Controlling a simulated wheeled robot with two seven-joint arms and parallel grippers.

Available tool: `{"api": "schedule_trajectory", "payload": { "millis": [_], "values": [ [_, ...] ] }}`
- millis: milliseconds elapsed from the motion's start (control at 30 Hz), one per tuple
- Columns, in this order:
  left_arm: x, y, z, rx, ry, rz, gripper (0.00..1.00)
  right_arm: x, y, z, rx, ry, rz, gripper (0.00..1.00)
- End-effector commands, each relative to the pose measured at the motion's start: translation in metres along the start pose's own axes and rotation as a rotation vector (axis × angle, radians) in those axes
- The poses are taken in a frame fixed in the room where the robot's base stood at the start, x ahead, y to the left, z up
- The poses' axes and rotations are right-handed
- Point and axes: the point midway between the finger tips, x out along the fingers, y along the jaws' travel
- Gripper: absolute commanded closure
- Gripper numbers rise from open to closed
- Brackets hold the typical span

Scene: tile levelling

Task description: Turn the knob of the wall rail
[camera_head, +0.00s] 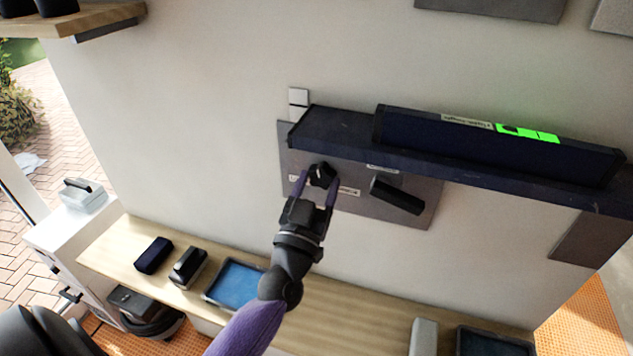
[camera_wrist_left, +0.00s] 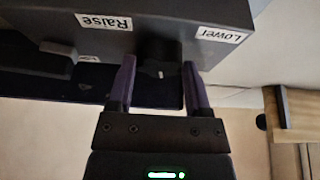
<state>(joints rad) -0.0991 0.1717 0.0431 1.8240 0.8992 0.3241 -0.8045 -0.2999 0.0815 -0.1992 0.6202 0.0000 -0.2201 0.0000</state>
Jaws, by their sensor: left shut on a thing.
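The dark knob (camera_head: 322,171) sits on a grey plate (camera_head: 420,212) on the wall, under the left end of the dark blue wall rail (camera_head: 335,133). My left gripper (camera_head: 318,178) is shut on the knob, one purple finger on each side. In the left wrist view, the knob (camera_wrist_left: 163,55) shows between the finger tips, with the labels "Raise" (camera_wrist_left: 103,22) and "Lower" (camera_wrist_left: 219,35) on either side. A small light mark shows on the knob. The right gripper is not in view.
A black handle (camera_head: 397,195) sticks out of the plate to the right of the knob. A long dark box (camera_head: 470,142) with a lit green display (camera_head: 527,132) lies on the rail. Below, a wooden bench (camera_head: 340,312) carries a blue tray (camera_head: 236,284) and dark blocks.

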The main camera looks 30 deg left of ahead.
Motion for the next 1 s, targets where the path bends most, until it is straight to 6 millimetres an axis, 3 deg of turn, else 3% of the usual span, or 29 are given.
{"api": "schedule_trajectory", "payload": {
  "millis": [500,1000],
  "values": [
    [0.001,0.003,-0.001,-0.369,-0.004,-0.153,0.95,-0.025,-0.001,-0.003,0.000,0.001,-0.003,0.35],
    [0.000,0.004,-0.001,-0.517,-0.002,-0.214,0.95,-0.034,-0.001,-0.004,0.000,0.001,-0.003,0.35]
  ]
}}
